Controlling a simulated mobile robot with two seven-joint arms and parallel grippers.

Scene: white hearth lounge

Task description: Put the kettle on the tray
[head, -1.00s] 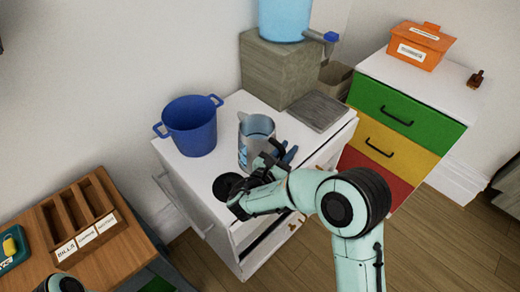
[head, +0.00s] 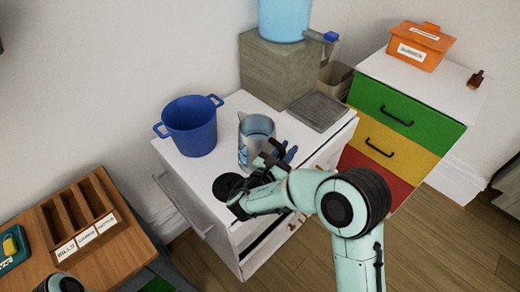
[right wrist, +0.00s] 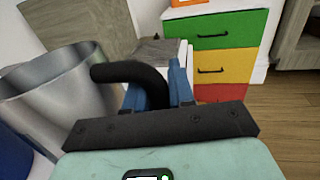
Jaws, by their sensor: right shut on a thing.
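The kettle (head: 256,128) is a silver metal jug with a black handle. It stands upright on the white cabinet in the head view, and its body (right wrist: 62,92) fills the left of the right wrist view. My right gripper (head: 284,153) is at the handle side; its blue fingers (right wrist: 160,84) are shut on the black handle (right wrist: 128,72), partly hidden by the gripper body. A flat grey slab, seemingly the tray (head: 320,110), lies on the cabinet behind and right of the kettle, with nothing on it. My left gripper is out of view.
A blue pot (head: 190,127) stands left of the kettle. A grey-brown block (head: 275,72) carrying a blue water container (head: 285,18) stands behind. A coloured drawer unit (head: 405,115) is at right. A wooden organizer (head: 78,222) is at lower left.

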